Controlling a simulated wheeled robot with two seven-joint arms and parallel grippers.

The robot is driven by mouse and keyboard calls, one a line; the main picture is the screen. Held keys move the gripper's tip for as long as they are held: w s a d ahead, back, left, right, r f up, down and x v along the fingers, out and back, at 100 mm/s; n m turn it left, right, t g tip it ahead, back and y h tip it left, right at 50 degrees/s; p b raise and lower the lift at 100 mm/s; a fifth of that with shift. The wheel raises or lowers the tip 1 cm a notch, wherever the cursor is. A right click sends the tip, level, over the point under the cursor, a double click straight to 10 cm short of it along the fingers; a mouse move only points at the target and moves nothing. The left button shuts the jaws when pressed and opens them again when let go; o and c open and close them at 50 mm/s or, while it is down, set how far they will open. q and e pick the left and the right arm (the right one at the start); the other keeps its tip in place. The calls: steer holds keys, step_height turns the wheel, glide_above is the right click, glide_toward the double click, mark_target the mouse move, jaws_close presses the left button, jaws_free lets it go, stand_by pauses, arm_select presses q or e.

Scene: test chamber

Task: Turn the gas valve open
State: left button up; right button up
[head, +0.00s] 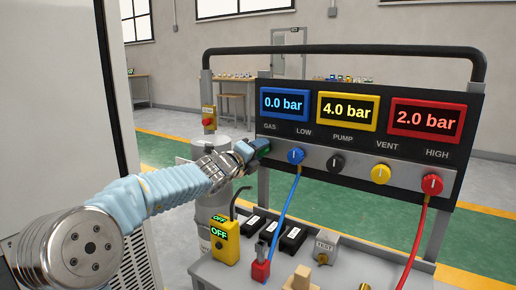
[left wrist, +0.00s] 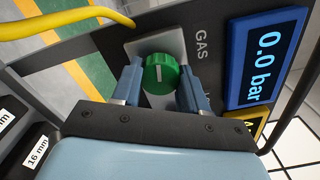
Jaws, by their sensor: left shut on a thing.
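The gas valve is a green knob (left wrist: 160,73) with a white mark, on a grey plate beside the GAS label in the left wrist view. Its mark runs roughly up and down in that picture. My left gripper (left wrist: 158,90) has its blue-grey fingers on both sides of the knob and is shut on it. In the head view, my left gripper (head: 250,151) reaches the left end of the panel (head: 350,139) and mostly covers the knob. The blue display (head: 284,104) reads 0.0 bar. My right gripper is not in view.
Blue (head: 295,156), black (head: 336,163), yellow (head: 380,174) and red (head: 432,184) knobs sit right of GAS. A blue hose (head: 284,205) and a red hose (head: 416,240) hang in front. A yellow OFF box (head: 225,243) stands below my arm. A white cabinet (head: 60,110) is at left.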

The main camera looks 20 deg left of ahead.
arm_select(q)
steer(key=shift+n+p, duration=0.4)
steer(key=shift+n, duration=0.7)
steer(key=o, duration=1.1)
steer(key=shift+c, duration=0.2)
steer(key=s+a, duration=0.2)
steer(key=s, duration=1.1)
steer(key=shift+s+b, duration=0.35)
